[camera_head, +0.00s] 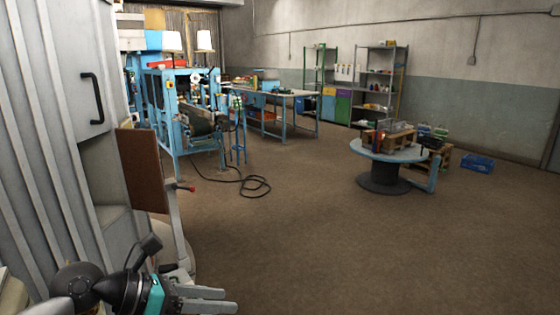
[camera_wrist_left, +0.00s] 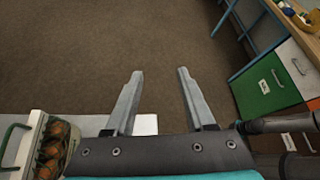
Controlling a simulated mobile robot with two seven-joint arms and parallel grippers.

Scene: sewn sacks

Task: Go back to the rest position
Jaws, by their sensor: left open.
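My left gripper (camera_head: 222,299) shows at the bottom left of the head view, its two grey fingers pointing right. In the left wrist view its fingers (camera_wrist_left: 158,75) are spread apart with only brown floor between them, so it is open and empty. My right gripper is in neither view. No sack can be made out in either view.
A grey ribbed cabinet (camera_head: 40,150) stands close on the left. A blue machine (camera_head: 185,110) and a cable (camera_head: 250,185) on the floor lie ahead. A round spool table (camera_head: 385,152) stands right. Drawers (camera_wrist_left: 262,85) flank the wrist view. The middle floor is clear.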

